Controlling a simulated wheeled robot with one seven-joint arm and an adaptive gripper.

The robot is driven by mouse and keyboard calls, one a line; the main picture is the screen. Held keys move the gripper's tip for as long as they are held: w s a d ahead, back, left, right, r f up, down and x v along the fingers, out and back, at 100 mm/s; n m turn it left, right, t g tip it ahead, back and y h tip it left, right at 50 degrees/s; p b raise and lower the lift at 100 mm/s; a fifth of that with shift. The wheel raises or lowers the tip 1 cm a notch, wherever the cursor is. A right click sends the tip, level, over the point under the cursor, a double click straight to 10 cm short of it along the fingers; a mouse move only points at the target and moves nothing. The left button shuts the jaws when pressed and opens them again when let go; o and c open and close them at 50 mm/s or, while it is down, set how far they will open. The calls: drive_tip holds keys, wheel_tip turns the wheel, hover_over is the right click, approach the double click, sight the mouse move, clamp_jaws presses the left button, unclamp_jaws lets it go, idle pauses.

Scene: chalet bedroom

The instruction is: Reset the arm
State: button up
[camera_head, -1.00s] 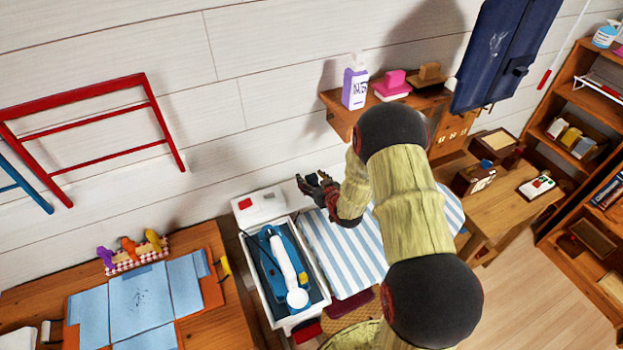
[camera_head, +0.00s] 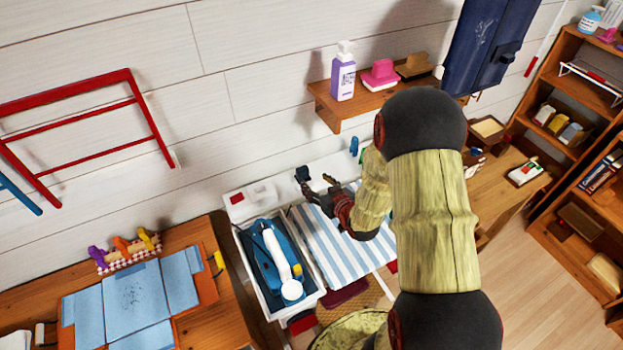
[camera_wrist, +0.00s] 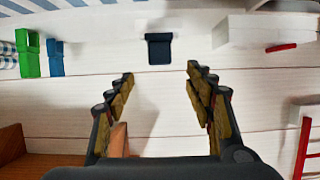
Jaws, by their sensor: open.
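My gripper (camera_head: 318,181) is open above the far end of the blue-and-white striped cloth (camera_head: 325,236). In the wrist view my gripper (camera_wrist: 158,78) shows its two fingers spread wide with nothing between them. Beyond the fingertips in the wrist view, a small dark blue block (camera_wrist: 159,49) stands by the white wall, apart from the fingers. My arm reaches up from the bottom of the head view and bends back down to the cloth, hiding part of the bench and the desk.
A white bin (camera_head: 248,270) with blue and white items stands left of the cloth. A wooden shelf (camera_head: 362,106) with a purple-labelled pump bottle (camera_head: 343,72) and pink item juts from the wall. A red rack (camera_head: 75,92) hangs left. A bookcase (camera_head: 556,120) stands right.

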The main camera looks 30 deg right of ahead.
drive_tip(key=s+a+r+g+h+b, duration=0.1)
drive_tip(key=s+a+r+g, duration=0.1)
drive_tip(key=r, duration=0.6)
drive_tip(key=s+a+r+g+h, duration=0.1)
drive_tip(key=s+r+g, duration=0.15)
drive_tip(key=r, duration=0.55)
drive_tip(key=s+a+r+g, duration=0.1)
drive_tip(key=s+a+r, duration=0.1)
drive_tip(key=s, duration=0.5)
drive_tip(key=s+a+r+g+y+b, duration=0.1)
drive_tip(key=s+a+r, duration=0.2)
drive_tip(key=s+a, duration=0.2)
drive_tip(key=s+a+r+g+y, duration=0.1)
drive_tip(key=s+a+r, duration=0.2)
drive_tip(key=s, duration=0.8)
drive_tip(key=shift+a+r, duration=0.25)
drive_tip(key=shift+a, duration=0.1)
